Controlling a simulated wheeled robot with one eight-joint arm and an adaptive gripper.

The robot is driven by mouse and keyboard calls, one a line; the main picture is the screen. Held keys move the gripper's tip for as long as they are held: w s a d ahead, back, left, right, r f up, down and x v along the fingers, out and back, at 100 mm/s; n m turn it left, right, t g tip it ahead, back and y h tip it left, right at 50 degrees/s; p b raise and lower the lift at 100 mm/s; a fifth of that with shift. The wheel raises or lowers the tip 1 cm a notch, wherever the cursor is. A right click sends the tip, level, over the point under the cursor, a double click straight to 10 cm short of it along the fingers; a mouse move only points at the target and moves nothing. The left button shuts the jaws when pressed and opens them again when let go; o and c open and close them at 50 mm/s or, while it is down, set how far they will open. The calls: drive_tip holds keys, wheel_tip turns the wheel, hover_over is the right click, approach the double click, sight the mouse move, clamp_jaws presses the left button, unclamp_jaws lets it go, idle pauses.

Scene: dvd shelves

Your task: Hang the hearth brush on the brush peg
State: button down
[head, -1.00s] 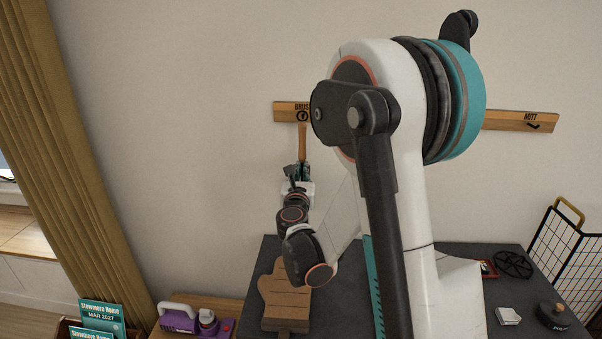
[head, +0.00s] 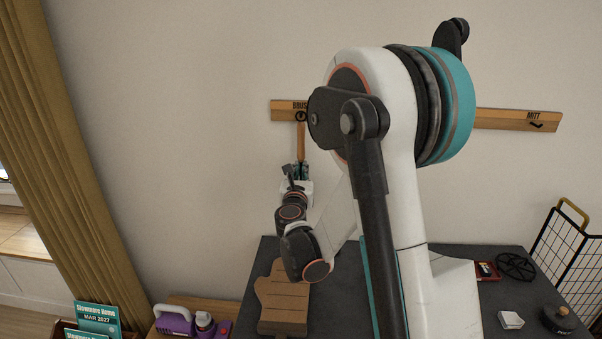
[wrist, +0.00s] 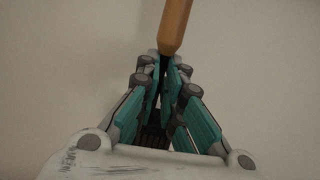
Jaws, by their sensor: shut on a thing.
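The hearth brush (head: 301,143) is upright in front of the wall, its wooden handle pointing up. The handle also shows at the top of the wrist view (wrist: 174,24). My gripper (head: 299,172) is shut on the brush below the wooden part. In the wrist view its teal-padded fingers (wrist: 166,72) close around a thin dark part. The brush peg (head: 301,116) is a dark shape under the BRUSH label on the wall rail, right at the handle's top end. A dark ring shows there; I cannot tell whether it is around the peg or only in front.
The wooden rail (head: 487,119) runs along the wall, with a MITT peg (head: 537,125) at right. My arm hides its middle. Below are a dark table (head: 450,320), a wooden board (head: 283,300), a purple-and-white item (head: 174,320) and a wire screen (head: 572,250).

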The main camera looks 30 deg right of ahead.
drive_tip(key=c, duration=1.7)
unclamp_jaws()
drive_tip(key=shift+o, duration=0.2)
drive_tip(key=v, duration=1.2)
drive_tip(key=shift+s, duration=0.1)
